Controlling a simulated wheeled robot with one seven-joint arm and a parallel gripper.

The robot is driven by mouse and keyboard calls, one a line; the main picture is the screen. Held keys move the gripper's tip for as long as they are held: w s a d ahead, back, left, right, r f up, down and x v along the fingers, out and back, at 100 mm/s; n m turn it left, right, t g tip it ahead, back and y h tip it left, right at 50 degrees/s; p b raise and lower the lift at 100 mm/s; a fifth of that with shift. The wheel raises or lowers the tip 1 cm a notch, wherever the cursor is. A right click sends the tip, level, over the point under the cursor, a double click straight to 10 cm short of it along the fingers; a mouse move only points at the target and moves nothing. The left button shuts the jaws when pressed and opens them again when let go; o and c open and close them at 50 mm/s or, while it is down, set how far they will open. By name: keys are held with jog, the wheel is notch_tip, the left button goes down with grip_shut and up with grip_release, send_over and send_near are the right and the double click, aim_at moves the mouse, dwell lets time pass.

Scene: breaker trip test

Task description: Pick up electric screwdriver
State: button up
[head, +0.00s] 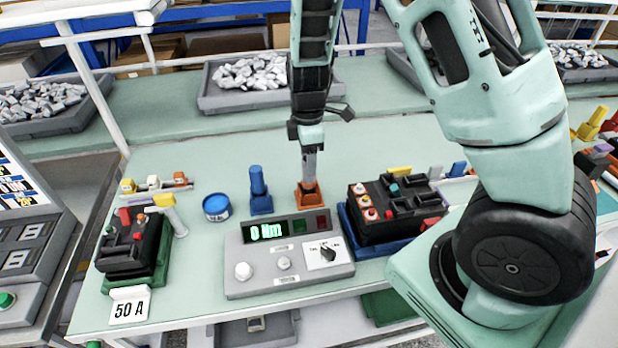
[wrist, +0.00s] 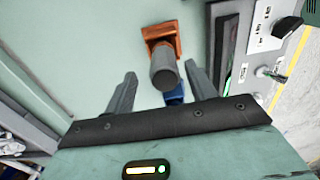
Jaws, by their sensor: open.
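A grey cylindrical tool, which I take to be the electric screwdriver (head: 310,163), stands upright in an orange holder (head: 309,194) behind the test unit. In the wrist view the screwdriver's round grey end (wrist: 164,77) points towards the camera, above the orange holder (wrist: 163,36). My gripper (head: 312,134) hangs over it, pointing down. In the wrist view the fingers of my gripper (wrist: 160,76) are apart, one to each side of the grey end. I cannot tell whether they touch it. The tool's lower part is hidden in the holder.
A blue tool in a blue holder (head: 260,190) stands just left, with a blue tape roll (head: 216,207) beyond it. The test unit (head: 288,262) reads 0 Nm in front. Breakers stand left (head: 130,245) and right (head: 392,208). The bench behind the holders is clear.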

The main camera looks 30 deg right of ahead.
aim_at(309, 180)
jog(key=shift+s+f+p, duration=0.15)
jog(key=shift+f+p, duration=0.05)
jog(key=shift+f, duration=1)
jog(key=shift+s+f+p, duration=0.15)
jog(key=shift+f+p, duration=0.05)
jog(key=shift+f, duration=0.95)
jog(key=c, duration=1.1)
jog(key=shift+r, duration=0.1)
